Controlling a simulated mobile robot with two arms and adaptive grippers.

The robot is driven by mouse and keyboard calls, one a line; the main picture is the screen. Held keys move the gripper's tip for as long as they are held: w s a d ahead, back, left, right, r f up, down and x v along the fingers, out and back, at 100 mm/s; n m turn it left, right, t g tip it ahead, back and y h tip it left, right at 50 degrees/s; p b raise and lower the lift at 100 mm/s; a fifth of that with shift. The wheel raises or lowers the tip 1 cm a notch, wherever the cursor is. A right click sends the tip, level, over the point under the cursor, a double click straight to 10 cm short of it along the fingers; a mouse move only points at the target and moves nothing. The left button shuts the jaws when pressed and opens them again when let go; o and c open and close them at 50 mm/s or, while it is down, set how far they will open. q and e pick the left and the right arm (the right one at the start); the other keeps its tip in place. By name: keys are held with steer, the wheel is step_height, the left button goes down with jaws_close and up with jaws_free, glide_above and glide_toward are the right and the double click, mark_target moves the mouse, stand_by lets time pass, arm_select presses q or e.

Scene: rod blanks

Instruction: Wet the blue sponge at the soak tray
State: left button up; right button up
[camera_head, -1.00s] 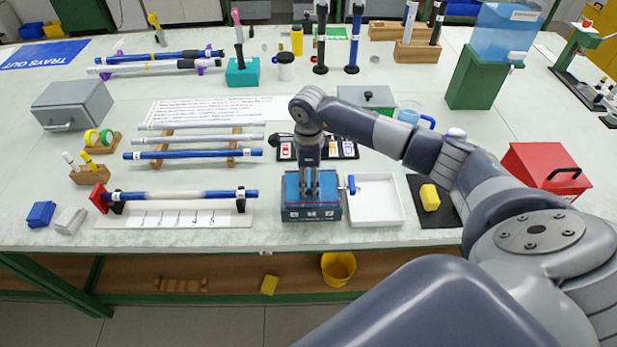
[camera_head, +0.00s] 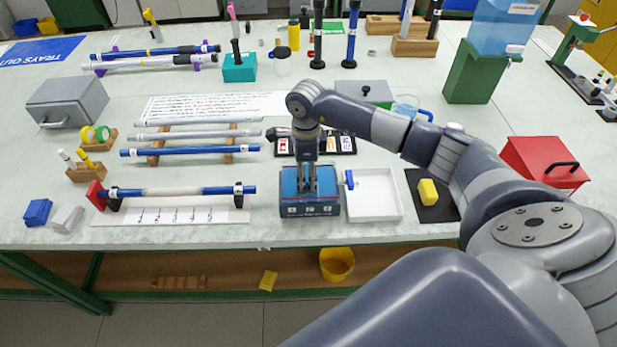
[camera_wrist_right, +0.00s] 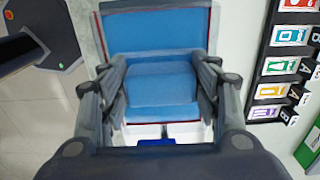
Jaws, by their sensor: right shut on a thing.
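The soak tray (camera_head: 310,210) is a dark grey box with a blue inside and picture labels on its front, near the table's front edge. It also shows in the wrist view (camera_wrist_right: 208,30). My right gripper (camera_head: 308,190) points straight down into it. In the wrist view its fingers (camera_wrist_right: 160,90) are shut on the two sides of a blue block, the blue sponge (camera_wrist_right: 160,82). The sponge is low over or in the blue inside; I cannot tell how deep. In the head view the fingers mostly hide it. My left gripper is not in view.
A white tray (camera_head: 374,212) with a blue handle stands just right of the soak tray. A yellow sponge (camera_head: 428,192) lies on a black mat. Picture cards (camera_head: 342,144) lie behind. A rod stand (camera_head: 180,192) and another blue block (camera_head: 38,212) are at the left.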

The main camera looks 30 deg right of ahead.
mark_target(306, 173)
steer(key=shift+r+p, duration=1.3)
steer(key=shift+r, duration=1.45)
steer(key=shift+r, duration=0.1)
steer(key=shift+r+p, duration=1.05)
steer(key=shift+r, duration=0.9)
